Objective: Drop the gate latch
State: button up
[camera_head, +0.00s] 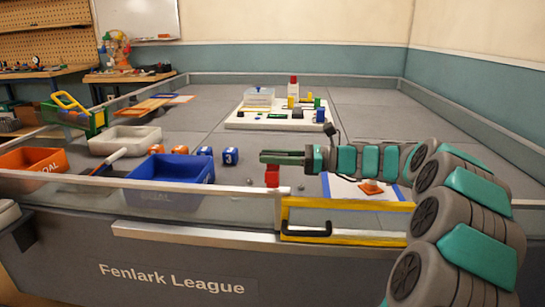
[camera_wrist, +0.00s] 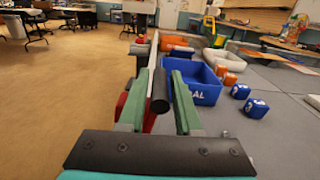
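The yellow-framed gate (camera_head: 340,238) stands in the field's front wall, with a black pull handle (camera_head: 307,229) low on its left. A red block-like part (camera_head: 272,177), apparently the latch, sits at the gate's left end, just below my fingertips. My gripper (camera_head: 283,157) reaches in from the right, level, above the wall. In the wrist view my green fingers (camera_wrist: 163,78) stand apart on either side of a black cylindrical grip (camera_wrist: 160,92). Red (camera_wrist: 151,118) shows under the grip. Firm contact with the fingers is not visible. The latch's lower part is partly hidden.
A blue goal bin (camera_head: 170,168) stands left of the latch inside the wall, with several numbered cubes (camera_head: 230,156) beside it. An orange cone (camera_head: 370,186) stands behind the gate. A white board (camera_head: 275,120) with blocks lies farther back. Grey floor between is mostly clear.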

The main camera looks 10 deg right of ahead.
grip_shut()
dwell(1.0)
